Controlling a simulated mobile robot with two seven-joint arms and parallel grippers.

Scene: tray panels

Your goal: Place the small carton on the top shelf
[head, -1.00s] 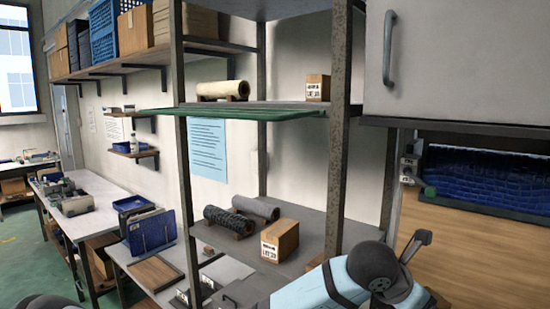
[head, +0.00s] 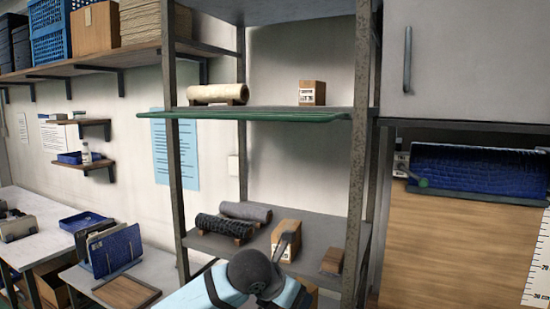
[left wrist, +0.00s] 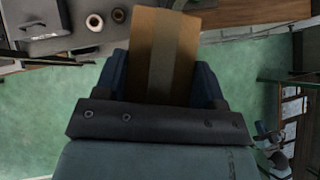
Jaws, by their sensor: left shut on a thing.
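A brown carton with a tape strip (left wrist: 163,40) sits between the fingers of my left gripper (left wrist: 161,78), which is shut on it. In the head view a brown piece, apparently this carton (head: 309,293), shows beside my left wrist, low in front of the rack; the fingers are hidden there. The rack's top shelf (head: 270,113), with a green front edge, holds a cream roll (head: 218,94) on the left and a labelled carton (head: 312,92) on the right, with bare room between. My right gripper is not in view.
Rack posts (head: 358,170) flank the shelves. A grey cabinet (head: 462,62) hangs at the right.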

